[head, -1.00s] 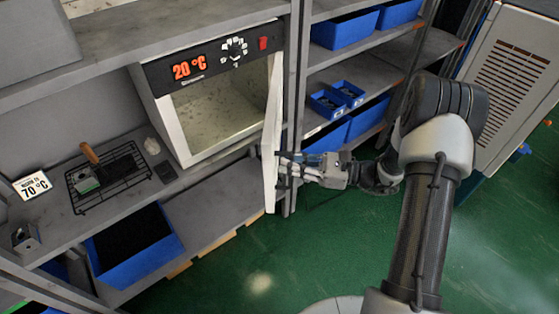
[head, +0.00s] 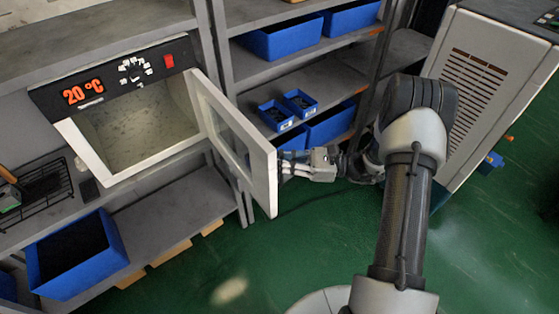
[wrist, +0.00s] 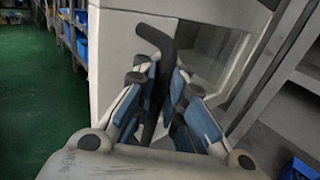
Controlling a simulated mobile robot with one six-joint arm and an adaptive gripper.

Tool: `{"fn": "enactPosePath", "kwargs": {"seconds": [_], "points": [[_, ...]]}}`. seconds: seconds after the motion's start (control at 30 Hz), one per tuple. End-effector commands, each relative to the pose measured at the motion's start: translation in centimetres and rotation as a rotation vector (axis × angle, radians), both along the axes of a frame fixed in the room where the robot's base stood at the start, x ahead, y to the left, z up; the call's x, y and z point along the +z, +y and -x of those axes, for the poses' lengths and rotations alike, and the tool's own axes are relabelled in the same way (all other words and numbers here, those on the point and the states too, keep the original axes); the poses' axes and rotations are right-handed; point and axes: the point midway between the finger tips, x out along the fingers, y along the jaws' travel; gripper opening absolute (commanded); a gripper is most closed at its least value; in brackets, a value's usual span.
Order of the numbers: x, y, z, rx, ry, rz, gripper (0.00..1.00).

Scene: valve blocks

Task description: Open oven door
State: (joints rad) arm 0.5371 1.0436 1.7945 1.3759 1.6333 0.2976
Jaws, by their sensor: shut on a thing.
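The oven (head: 112,165) is a white box on the shelf with a black panel reading 20 °C. Its white-framed door (head: 232,140) stands wide open, swung out to the right, and the oven's interior shows. My gripper (head: 288,167) is on the door's outer side, near its free edge; the door partly hides the fingertips. In the wrist view, the blue-padded fingers of my gripper (wrist: 163,72) are closed around the black door handle (wrist: 155,36). The door's pale outer face (wrist: 118,62) lies just beyond the fingers.
A shelf with blue bins (head: 283,38) stands right of the oven, behind the door and gripper. A black wire rack (head: 45,190) is left of the oven, and a large blue bin (head: 75,252) is below. A grey cabinet (head: 490,90) stands right. Green floor is open in front.

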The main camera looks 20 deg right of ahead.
Motion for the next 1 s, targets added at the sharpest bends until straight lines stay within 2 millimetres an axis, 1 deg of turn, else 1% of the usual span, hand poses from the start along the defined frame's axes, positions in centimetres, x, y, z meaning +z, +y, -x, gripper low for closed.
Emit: {"fn": "enactPosePath", "kwargs": {"seconds": [0.03,0.53,0.57,0.6,0.87,1.0], "points": [[-0.28,0.03,0.31,0.005,0.011,-0.001,0.0],[-0.34,0.02,0.23,0.004,0.012,0.0,0.0],[-0.34,0.01,0.23,0.004,0.012,0.0,0.1],[-0.33,0.0,0.2,0.003,0.011,0.001,0.13],[-0.19,0.02,0.07,0.002,0.006,0.001,0.3],[-0.14,0.03,0.02,0.002,0.004,0.001,0.31]]}}
